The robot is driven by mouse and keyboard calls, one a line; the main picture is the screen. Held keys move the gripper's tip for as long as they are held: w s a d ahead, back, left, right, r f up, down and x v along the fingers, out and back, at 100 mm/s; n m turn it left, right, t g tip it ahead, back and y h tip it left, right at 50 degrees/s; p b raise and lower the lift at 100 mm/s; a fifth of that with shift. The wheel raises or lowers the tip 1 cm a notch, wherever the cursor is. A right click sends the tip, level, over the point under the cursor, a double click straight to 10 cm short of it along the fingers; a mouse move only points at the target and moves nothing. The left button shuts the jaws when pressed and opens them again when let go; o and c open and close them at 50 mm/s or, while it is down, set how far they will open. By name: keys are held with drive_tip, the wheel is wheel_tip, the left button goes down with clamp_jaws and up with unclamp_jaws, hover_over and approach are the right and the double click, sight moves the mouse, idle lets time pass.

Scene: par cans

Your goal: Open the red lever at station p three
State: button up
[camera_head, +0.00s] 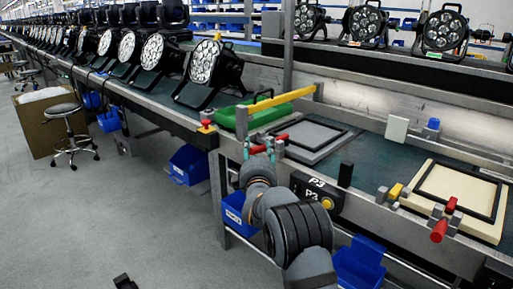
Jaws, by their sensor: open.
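The station label "P3" (317,184) is on a dark box at the bench's front edge. My gripper (259,151), with teal fingertips, is open just left of that box, over the front edge. A red lever (258,149) shows between or just behind the fingertips; I cannot tell whether they touch it. A small red piece (282,137) beside it may belong to the same lever. The clamp base and part of the lever are hidden by my gripper and arm.
A grey plate with a dark frame (318,135) lies behind the lever. A yellow bar (283,107) and green tray (240,118) stand at left. Another red lever (439,230) and a cream plate (430,185) are at right. Blue bins (360,262) hang below.

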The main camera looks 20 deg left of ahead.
drive_tip(key=shift+x, duration=0.85)
drive_tip(key=shift+c, duration=1.1)
drive_tip(key=shift+s, duration=0.1)
clamp_jaws()
